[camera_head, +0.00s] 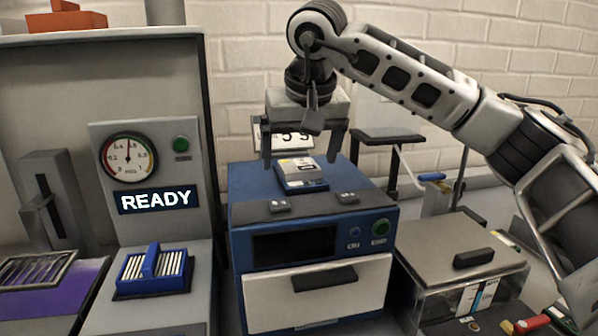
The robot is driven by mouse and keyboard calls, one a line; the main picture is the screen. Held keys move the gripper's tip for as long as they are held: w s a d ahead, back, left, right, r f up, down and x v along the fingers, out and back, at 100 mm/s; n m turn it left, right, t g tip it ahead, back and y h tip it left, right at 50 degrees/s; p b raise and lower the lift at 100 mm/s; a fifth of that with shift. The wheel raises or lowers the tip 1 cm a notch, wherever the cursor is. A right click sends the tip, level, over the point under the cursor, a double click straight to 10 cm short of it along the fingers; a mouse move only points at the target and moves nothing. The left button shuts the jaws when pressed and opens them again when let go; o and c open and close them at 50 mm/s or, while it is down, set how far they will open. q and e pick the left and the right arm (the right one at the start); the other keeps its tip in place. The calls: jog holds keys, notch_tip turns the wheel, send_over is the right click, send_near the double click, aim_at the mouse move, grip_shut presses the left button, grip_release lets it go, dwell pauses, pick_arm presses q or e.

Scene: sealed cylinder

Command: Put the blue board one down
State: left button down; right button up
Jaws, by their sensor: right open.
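A small blue block with a pale grey, labelled top (302,172) rests on top of the blue machine (245,200); it may be the blue board, but its lettering is too small to read. My right gripper (300,157) points down over it with its two fingers spread apart. The block lies just below and between the fingertips, and nothing shows held. I cannot tell whether a finger touches the machine top. My left gripper is not in view.
A blue rack with pale slats (152,270) sits at left below a gauge (128,158) and a READY display (155,198). A purple tray (50,290) is farther left. A clear-sided box with a metal lid (460,250) stands right of the machine. Two dark tabs sit on the machine's front edge.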

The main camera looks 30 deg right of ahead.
jog(key=shift+x, duration=1.2)
jog(key=c, duration=1.2)
jog(key=shift+r, duration=0.5)
notch_tip(320, 180, up, 2)
jog(key=shift+r, duration=0.2)
jog(key=s+a+r, duration=0.3)
jog(key=s+r, duration=0.6)
jog(key=s, duration=0.4)
jog(key=shift+s+a+r, duration=0.25)
jog(key=shift+s+r, duration=0.05)
